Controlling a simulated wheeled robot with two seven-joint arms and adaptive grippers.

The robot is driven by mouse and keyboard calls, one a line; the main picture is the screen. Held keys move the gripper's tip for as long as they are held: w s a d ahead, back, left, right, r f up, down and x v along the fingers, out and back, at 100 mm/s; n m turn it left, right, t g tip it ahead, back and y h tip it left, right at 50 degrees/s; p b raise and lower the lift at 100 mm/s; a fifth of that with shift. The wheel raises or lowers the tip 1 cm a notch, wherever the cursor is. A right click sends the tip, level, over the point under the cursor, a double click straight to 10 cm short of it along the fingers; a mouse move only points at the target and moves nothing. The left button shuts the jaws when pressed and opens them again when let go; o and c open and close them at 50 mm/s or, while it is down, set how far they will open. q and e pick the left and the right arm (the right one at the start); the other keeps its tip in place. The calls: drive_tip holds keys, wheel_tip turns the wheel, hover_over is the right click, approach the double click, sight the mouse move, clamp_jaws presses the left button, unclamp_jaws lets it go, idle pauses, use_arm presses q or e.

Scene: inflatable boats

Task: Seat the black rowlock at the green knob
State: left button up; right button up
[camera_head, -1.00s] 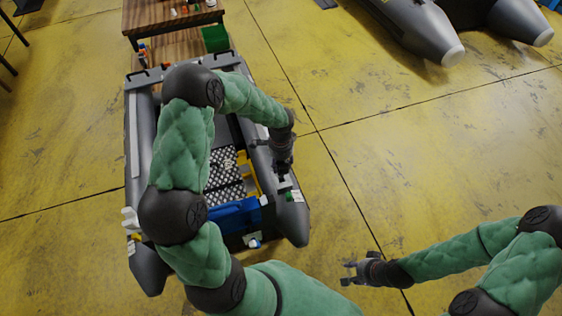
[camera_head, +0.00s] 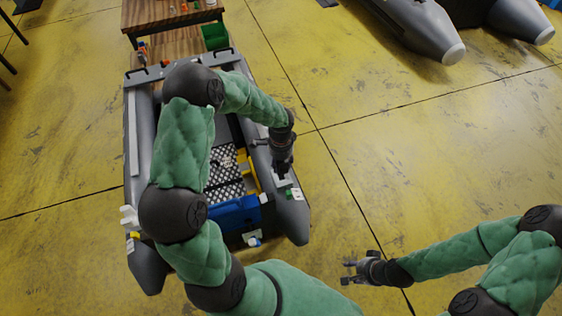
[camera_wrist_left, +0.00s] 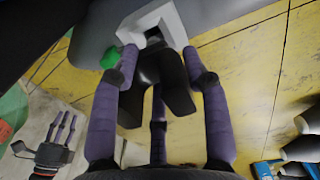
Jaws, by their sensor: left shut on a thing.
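The black rowlock (camera_wrist_left: 163,75) is between the purple fingers of my left gripper (camera_wrist_left: 160,70), which is shut on it. A pale, open-sided bracket (camera_wrist_left: 181,26) on the grey tube is just beyond the fingertips. The rowlock's far end is at the bracket's opening; I cannot tell whether it is inside. The green knob (camera_wrist_left: 109,56) is just left of the bracket, beside the left finger. In the head view my left gripper (camera_head: 281,170) is over the boat's right tube, and the rowlock is hard to make out. My right gripper (camera_head: 347,272) is open and empty over the floor.
The grey inflatable boat (camera_head: 296,222) has a blue box (camera_head: 236,213) and a checkered floor panel inside. A wooden table (camera_head: 165,17) and a green bin (camera_head: 215,37) are behind it. Other boats (camera_head: 420,30) lie at the top right. The yellow floor to the right is clear.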

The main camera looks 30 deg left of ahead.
use_arm(q)
drive_tip(key=shift+f+b, duration=0.75)
drive_tip(key=shift+f, duration=0.3)
drive_tip(key=shift+f+b, duration=1.15)
drive_tip(key=shift+f, duration=0.3)
idle(0.6)
drive_tip(key=o, duration=1.3)
wheel_tip(320, 180, up, 12)
drive_tip(key=shift+r, duration=0.1)
